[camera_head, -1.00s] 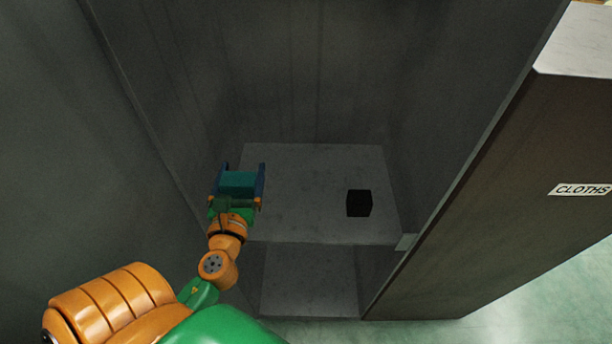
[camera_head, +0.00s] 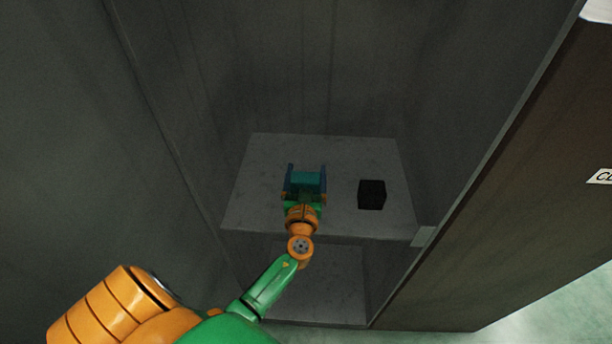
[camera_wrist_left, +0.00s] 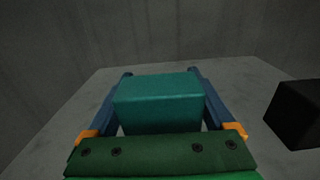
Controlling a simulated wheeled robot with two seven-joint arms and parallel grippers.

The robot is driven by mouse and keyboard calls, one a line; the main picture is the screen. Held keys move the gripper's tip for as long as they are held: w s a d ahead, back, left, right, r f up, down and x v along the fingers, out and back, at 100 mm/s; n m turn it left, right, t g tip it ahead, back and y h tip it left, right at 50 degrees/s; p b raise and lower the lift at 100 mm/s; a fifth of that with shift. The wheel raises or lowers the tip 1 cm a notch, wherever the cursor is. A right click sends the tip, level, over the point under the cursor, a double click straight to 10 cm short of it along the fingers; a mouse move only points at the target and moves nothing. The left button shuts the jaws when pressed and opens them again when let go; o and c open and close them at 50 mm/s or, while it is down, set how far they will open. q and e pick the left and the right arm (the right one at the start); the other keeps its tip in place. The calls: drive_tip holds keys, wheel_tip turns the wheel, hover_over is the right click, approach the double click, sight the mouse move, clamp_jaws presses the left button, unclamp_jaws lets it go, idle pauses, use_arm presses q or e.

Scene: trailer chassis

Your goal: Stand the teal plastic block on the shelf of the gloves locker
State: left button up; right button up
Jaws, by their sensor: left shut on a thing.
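The teal plastic block (camera_head: 306,182) is between the blue fingers of my left gripper (camera_head: 305,178), which is shut on it. In the head view the block shows over the middle of the grey shelf (camera_head: 258,180) inside the locker. The block also fills the middle of the left wrist view (camera_wrist_left: 158,102), with a finger along each side. I cannot tell whether its underside touches the shelf. My right gripper is not in view.
A black block (camera_head: 371,194) stands on the shelf to the right of my left gripper and also shows in the left wrist view (camera_wrist_left: 298,112). Dark locker walls close in the sides and back. A brown panel with a partly visible white label (camera_head: 601,176) is at the right.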

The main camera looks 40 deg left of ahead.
use_arm(q)
drive_tip(key=shift+f, duration=0.1)
drive_tip(key=o, duration=1.3)
drive_tip(key=b+v, duration=0.1)
drive_tip(key=v, duration=1.1)
